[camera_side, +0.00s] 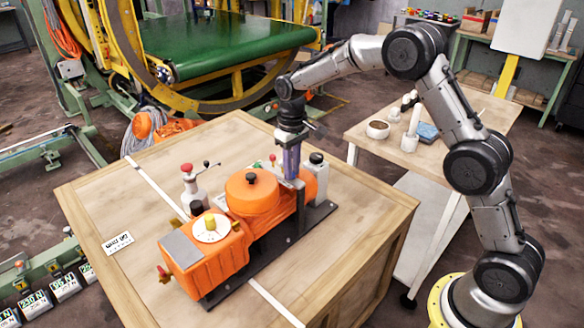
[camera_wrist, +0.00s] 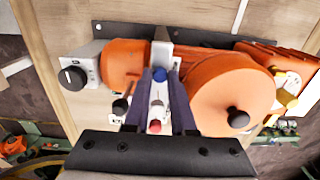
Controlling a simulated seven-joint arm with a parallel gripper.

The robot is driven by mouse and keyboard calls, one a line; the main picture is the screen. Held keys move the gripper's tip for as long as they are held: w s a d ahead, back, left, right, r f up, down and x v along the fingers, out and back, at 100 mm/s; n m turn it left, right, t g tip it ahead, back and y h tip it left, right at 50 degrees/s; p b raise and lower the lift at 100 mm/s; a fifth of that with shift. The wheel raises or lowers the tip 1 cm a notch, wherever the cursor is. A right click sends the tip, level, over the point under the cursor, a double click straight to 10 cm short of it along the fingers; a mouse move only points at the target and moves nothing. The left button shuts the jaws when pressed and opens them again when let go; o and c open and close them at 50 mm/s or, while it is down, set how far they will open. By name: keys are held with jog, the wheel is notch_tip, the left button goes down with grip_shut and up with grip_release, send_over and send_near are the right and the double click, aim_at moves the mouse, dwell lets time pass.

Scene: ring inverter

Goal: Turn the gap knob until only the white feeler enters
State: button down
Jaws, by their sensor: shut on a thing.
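The orange machine (camera_side: 222,262) lies along a dark base plate on a wooden crate top. A yellow knob (camera_side: 211,224) stands on a round white dial (camera_side: 200,235) at its near end; the knob also shows in the wrist view (camera_wrist: 287,98). A black knob (camera_wrist: 72,76) sits on a pale grey box at the other end. I cannot tell which is the gap knob. My gripper (camera_side: 291,178) points down between the big orange drum and the grey box. No feeler is clearly identifiable.
The orange drum (camera_side: 251,192) with a black top knob stands close beside my gripper. A side table (camera_side: 362,138) holds small items.

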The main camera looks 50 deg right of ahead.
jog(key=shift+r, duration=1.45)
jog(key=c, duration=1)
grip_release()
jog(key=shift+r, duration=0.1)
jog(key=shift+o, duration=1.3)
jog(key=shift+f, duration=0.2)
jog(key=shift+r, duration=0.1)
notch_tip(320, 180, up, 14)
